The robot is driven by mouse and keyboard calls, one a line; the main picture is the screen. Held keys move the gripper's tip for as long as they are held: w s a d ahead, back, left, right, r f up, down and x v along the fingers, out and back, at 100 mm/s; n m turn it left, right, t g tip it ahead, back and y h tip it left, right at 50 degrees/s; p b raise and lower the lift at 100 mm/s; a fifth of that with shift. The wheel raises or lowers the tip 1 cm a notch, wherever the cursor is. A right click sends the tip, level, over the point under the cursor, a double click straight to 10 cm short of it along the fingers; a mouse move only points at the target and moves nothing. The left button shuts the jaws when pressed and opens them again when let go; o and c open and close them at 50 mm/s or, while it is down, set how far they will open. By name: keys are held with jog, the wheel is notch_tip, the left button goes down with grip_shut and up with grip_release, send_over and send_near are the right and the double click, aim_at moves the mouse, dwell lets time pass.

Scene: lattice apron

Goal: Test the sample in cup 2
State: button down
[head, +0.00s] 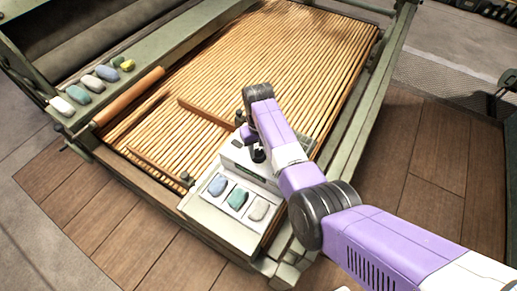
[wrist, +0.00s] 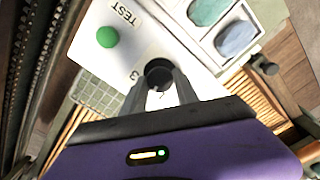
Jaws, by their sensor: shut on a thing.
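A white test unit (head: 233,154) stands on the apron's front edge. Its panel carries a green button (wrist: 107,37) beside the word TEST and a round black knob (wrist: 158,73) with a printed 3 beside it. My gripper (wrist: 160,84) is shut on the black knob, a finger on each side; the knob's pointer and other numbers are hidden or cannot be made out. In front of the panel lies a tray (head: 211,203) with a blue sample (head: 217,185), a teal sample (head: 238,198) and a pale grey sample (head: 259,210). I cannot read cup numbers there.
The slatted lattice apron (head: 270,60) spreads behind the unit, with a wooden bar (head: 205,112) across it. Several coloured lumps (head: 92,83) lie on the green rail at the left. Plank floor (head: 430,160) is clear on the right.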

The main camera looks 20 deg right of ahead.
aim_at(258, 152)
jog(key=shift+m, duration=0.7)
jog(key=c, duration=0.9)
grip_release()
jog(key=shift+r, duration=3.9)
